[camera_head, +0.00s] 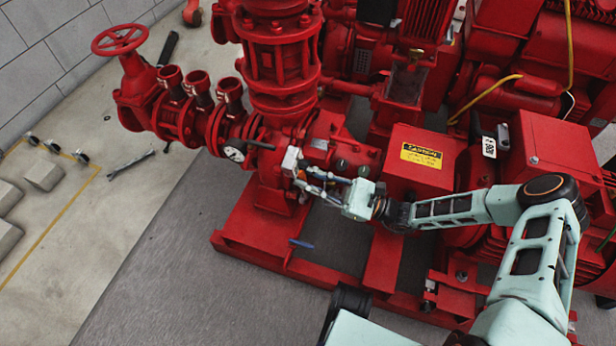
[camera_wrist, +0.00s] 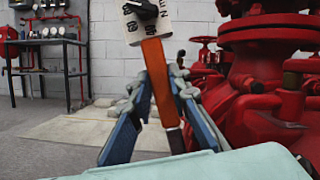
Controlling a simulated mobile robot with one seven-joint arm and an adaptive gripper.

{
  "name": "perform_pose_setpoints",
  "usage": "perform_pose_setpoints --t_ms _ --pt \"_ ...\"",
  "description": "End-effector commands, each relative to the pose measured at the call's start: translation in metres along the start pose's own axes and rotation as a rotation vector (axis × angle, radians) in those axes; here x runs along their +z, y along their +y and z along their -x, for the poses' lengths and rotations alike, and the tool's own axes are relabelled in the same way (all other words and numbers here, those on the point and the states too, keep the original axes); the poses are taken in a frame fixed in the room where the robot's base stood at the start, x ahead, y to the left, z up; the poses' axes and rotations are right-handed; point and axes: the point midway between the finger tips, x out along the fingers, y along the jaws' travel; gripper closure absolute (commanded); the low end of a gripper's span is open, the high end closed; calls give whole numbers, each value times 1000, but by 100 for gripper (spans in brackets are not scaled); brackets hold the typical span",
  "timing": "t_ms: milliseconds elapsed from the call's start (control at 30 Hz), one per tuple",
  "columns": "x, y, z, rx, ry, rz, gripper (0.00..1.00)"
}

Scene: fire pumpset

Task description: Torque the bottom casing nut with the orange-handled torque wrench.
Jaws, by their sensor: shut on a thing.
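The orange handle (camera_wrist: 159,82) of the torque wrench stands upright between my fingers in the wrist view. A white head with dark numbers and a black knob (camera_wrist: 145,18) tops it, cut by the frame edge. My gripper (camera_wrist: 158,88) is shut on the handle, one finger on each side. In the head view my gripper (camera_head: 298,172) is in front of the red pump casing (camera_head: 322,140), with a pale block (camera_head: 291,158) at its fingertips. Dark nuts or bolt heads (camera_head: 342,165) show on the casing to the right. I cannot pick out the bottom casing nut.
A red box with a yellow caution label (camera_head: 421,156) is close on the right.

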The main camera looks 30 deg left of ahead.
Motion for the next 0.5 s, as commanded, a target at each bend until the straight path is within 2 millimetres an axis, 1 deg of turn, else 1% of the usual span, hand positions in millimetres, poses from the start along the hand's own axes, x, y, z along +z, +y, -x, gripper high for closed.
perform_pose_setpoints --t_ms 500 --pt "-2 0 -11 -1 -5 1 100"
